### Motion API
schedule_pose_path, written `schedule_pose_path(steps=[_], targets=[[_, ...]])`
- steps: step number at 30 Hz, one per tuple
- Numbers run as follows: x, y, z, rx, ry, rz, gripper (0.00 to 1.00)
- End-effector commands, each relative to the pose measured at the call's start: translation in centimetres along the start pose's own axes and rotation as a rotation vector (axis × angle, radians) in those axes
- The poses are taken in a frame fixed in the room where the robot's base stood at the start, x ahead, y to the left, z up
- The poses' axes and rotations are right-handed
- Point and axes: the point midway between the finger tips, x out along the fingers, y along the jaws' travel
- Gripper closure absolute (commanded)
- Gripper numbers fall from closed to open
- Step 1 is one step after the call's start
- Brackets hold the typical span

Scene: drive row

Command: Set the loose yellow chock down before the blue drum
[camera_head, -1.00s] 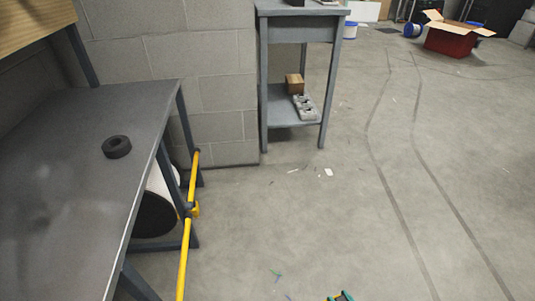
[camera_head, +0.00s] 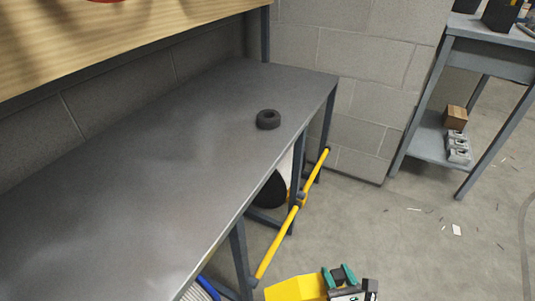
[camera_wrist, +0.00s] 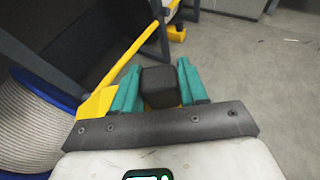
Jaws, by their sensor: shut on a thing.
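My gripper (camera_head: 338,279) is at the bottom edge of the head view, in front of the bench. Its teal fingers are shut on the yellow chock (camera_head: 295,289), whose yellow body sticks out to the left. In the wrist view my gripper (camera_wrist: 158,75) has a dark block, seemingly the chock's grip, between the fingers, with yellow (camera_wrist: 97,103) showing beside the left finger. The blue drum (camera_wrist: 30,120), with a blue rim and pale ribbed side, lies left of my gripper. A sliver of blue drum (camera_head: 207,288) shows under the bench in the head view.
A yellow rail (camera_head: 275,242) runs low along the front of the grey bench (camera_head: 150,170). A dark-ended drum (camera_head: 271,189) lies under the bench further back. A small yellow piece (camera_wrist: 177,34) with a dark top shows beyond.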

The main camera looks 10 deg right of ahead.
Motion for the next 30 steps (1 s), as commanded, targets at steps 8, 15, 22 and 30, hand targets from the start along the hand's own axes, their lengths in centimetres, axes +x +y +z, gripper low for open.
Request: schedule_pose_path(steps=[8, 15, 22, 30], targets=[[-1.0, 0.8, 7.2, 0.014, 0.001, -0.03, 1.0], [-2.2, 0.9, 9.5, 0.009, 0.001, -0.024, 1.0], [-3.6, 1.1, 12.6, 0.007, -0.001, -0.019, 1.0], [-5.5, 1.2, 16.1, 0.006, -0.001, -0.016, 1.0]])
